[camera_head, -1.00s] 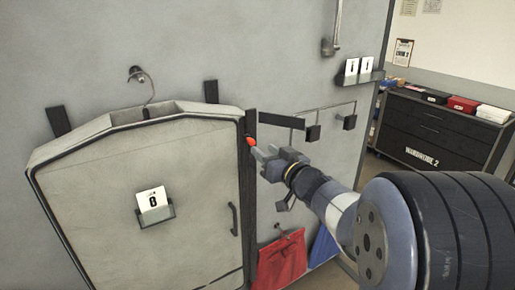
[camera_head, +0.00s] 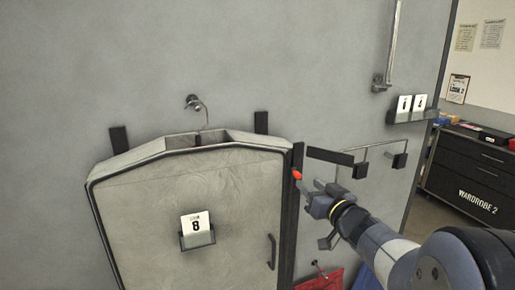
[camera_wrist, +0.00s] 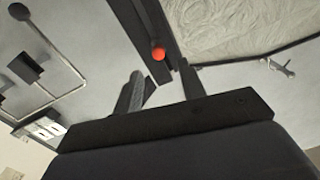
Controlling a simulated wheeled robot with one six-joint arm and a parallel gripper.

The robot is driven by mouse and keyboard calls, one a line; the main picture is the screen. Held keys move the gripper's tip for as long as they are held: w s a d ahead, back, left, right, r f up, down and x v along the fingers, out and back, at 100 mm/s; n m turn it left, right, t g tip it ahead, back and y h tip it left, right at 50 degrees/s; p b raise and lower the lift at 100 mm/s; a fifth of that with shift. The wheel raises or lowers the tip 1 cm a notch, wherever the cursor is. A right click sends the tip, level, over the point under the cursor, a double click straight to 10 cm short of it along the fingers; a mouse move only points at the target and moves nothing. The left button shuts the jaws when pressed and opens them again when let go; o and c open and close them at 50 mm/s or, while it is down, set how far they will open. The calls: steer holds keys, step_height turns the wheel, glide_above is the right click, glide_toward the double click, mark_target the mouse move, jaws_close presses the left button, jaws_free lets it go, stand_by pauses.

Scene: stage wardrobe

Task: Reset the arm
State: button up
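My gripper (camera_head: 309,188) is in front of the wall, just right of the pale grey cabinet-like case (camera_head: 140,225). In the wrist view my gripper (camera_wrist: 160,82) has its two fingers apart with nothing between them. A red round tip (camera_head: 297,175) lies just beyond the fingers, against a dark upright strip (camera_head: 298,215) at the case's right edge. The red tip also shows in the wrist view (camera_wrist: 158,54), apart from both fingers.
A wire rail (camera_head: 385,146) with dark blocks and a card shelf (camera_head: 412,116) are on the wall. A red bag (camera_head: 320,279) hangs below my arm. A dark drawer unit (camera_head: 468,175) stands far right.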

mark_target(299, 175)
steer(key=p+x, duration=0.1)
steer(key=x, duration=0.6)
steer(key=shift+w, duration=0.2)
steer(key=shift+f, duration=0.15)
steer(key=shift+s, duration=0.1)
steer(key=shift+s+d, duration=0.1)
steer(key=shift+s, duration=0.05)
steer(key=b+v, duration=0.2)
steer(key=v, duration=0.8)
steer(key=p+x, duration=0.2)
steer(key=x, duration=0.8)
steer(key=shift+w, duration=0.25)
step_height(299, 175, down, 48)
steer(key=b, duration=3.8)
steer(key=shift+b, duration=0.4)
steer(key=shift+f, duration=0.1)
